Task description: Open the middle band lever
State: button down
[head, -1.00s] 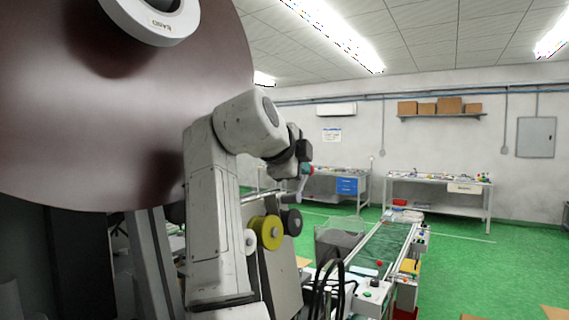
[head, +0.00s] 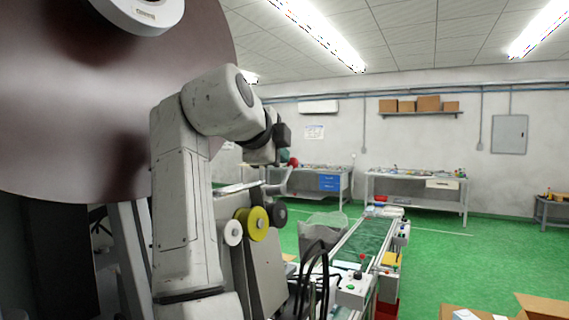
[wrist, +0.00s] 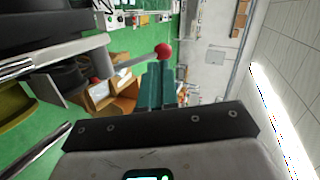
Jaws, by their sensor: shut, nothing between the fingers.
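A grey lever with a red ball knob (head: 293,162) sticks out beside the rollers in the head view. In the wrist view the red knob (wrist: 163,50) shows at the end of the grey lever arm, just beyond the fingertips. My gripper (wrist: 156,64) has teal fingers that are closed together and hold nothing. In the head view my gripper (head: 284,157) is right by the knob, mostly hidden behind my wrist. I cannot tell whether it touches the knob.
A yellow roller (head: 255,223) and a dark roller (head: 278,214) sit below my arm. A green conveyor (head: 362,243) runs away to the right. A large dark red disc (head: 90,110) fills the upper left. Open cardboard boxes (head: 545,307) lie at lower right, with green floor around them.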

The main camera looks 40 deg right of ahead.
jog(key=b+v, duration=0.1)
jog(key=v, duration=0.6)
jog(key=shift+a, duration=0.15)
jog(key=shift+r, duration=0.1)
